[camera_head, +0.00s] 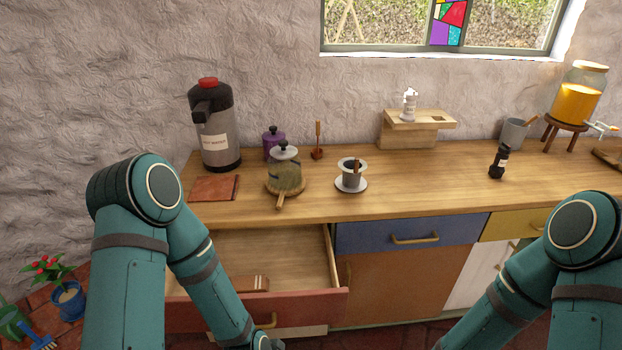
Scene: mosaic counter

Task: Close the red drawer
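The red drawer (325,306) is at the lower left of the counter and stands pulled well out. Its pale wooden inside shows, with a small brown-and-white object (252,283) lying in it. Its brass handle (268,320) is on the red front, close to the bottom edge of the picture. My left arm crosses in front of the drawer, hiding part of its left side, and its wrist end reaches the bottom edge just below the handle. My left gripper is out of the picture. My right arm comes in at the lower right, and its gripper is also out of view.
The blue drawer (365,238) and the yellow drawer (505,226) beside it look shut. The wooden counter (420,190) carries an airpot (216,130), teapot (285,172), cup on a saucer (352,174) and juice dispenser (578,98). A potted plant (68,298) stands at left.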

